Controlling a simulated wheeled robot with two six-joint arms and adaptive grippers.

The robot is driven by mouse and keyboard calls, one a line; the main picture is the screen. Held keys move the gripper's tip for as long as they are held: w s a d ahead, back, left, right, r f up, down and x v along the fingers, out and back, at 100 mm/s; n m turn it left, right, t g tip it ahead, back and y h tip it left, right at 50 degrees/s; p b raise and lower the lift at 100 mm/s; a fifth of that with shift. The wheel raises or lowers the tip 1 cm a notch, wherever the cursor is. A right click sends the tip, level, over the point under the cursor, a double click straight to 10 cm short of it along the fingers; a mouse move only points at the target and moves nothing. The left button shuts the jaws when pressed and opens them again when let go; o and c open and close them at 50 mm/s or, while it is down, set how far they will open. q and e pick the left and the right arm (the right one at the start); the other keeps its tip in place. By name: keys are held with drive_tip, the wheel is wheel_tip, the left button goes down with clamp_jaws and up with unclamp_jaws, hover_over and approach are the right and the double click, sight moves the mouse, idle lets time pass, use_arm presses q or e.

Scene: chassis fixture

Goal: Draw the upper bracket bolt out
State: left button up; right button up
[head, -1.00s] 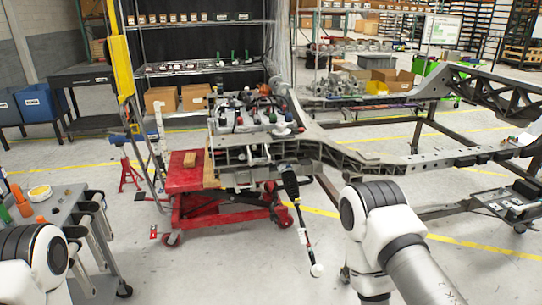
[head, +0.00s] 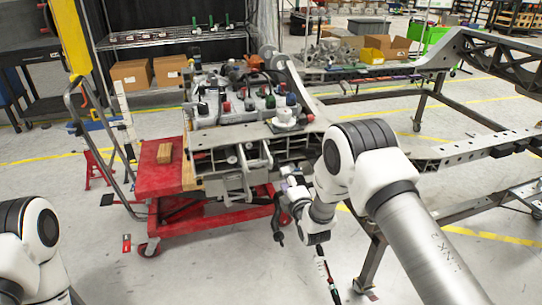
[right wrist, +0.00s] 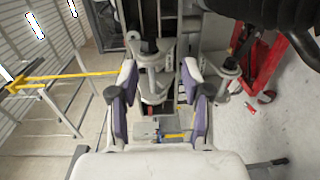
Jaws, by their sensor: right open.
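The grey bracket (head: 240,170) sits at the front end of the chassis frame, above the red lift table. My right gripper (head: 288,203) is just to the right of the bracket in the head view, partly behind my own arm. In the right wrist view my right gripper (right wrist: 158,108) is open, with its purple pads apart. A grey cylindrical bracket part (right wrist: 153,82) lies in line with the gap between the pads; I cannot tell if it touches them. I cannot tell which small part is the upper bracket bolt. My left gripper is outside the views; only my left arm shows.
The red lift table (head: 160,180) carries a wooden block (head: 164,153) left of the bracket. An engine assembly (head: 235,100) sits on the frame above. A long frame rail (head: 455,155) runs to the right.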

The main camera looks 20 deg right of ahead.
sight(276, 163)
drive_tip(key=w, duration=0.1)
drive_tip(key=w+r, duration=0.1)
drive_tip(key=w, duration=0.1)
drive_tip(key=shift+w+a+r+t+b, duration=0.15)
drive_tip(key=shift+a+r+t+b, duration=0.1)
drive_tip(key=shift+r+t+b, duration=0.15)
drive_tip(key=w, duration=0.4)
drive_tip(key=w+f, duration=0.1)
drive_tip(key=w, duration=0.1)
drive_tip(key=shift+w+a+r, duration=0.1)
drive_tip(key=shift+w+r, duration=0.1)
drive_tip(key=shift+r, duration=0.05)
clamp_jaws()
drive_tip(key=shift+f, duration=0.1)
